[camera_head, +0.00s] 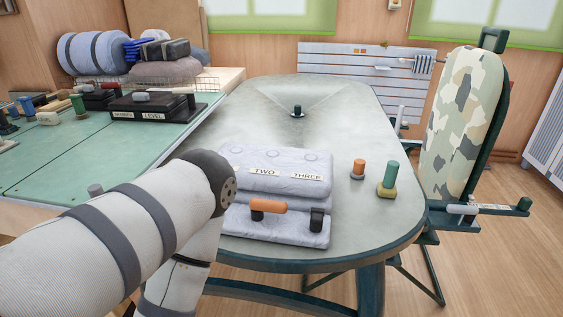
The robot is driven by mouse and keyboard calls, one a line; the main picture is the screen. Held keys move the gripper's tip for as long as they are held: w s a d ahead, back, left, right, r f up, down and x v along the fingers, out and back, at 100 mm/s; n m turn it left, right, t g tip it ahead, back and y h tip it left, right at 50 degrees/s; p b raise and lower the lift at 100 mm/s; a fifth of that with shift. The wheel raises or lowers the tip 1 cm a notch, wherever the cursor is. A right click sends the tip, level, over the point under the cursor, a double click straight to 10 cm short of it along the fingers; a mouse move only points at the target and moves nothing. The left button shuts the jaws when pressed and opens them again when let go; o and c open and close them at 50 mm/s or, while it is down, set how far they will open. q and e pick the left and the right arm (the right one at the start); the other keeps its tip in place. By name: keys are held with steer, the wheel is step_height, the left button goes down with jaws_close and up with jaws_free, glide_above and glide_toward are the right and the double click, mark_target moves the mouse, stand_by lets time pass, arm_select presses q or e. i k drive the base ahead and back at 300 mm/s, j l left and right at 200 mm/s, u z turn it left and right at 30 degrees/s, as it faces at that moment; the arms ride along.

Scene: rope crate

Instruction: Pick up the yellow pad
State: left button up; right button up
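The only yellowish pad-like thing I see is a small olive-yellow base (387,193) under a green cylinder (392,173), at the right of the grey table (335,245). I cannot tell whether it is the yellow pad, and no other clearly yellow pad shows. My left arm comes in from the left, bends at a dark joint and runs down out of the picture. Its gripper is not in view. My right arm and gripper are not in view. The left arm hides part of the table's left front.
A grey padded stand (275,185) labelled TWO and THREE holds an orange handle (268,205) and a black peg (317,219). An orange peg (358,168) stands nearby. A green-topped table (60,165) is at left, a camouflage ironing board (465,115) at right. The grey table's middle is mostly clear.

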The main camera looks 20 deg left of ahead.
mark_target(387, 188)
steer(key=i+l+u, duration=0.15)
steer(key=l+u, duration=0.3)
steer(key=i+l+u, duration=0.1)
steer(key=l+u, duration=0.8)
steer(key=l, duration=0.15)
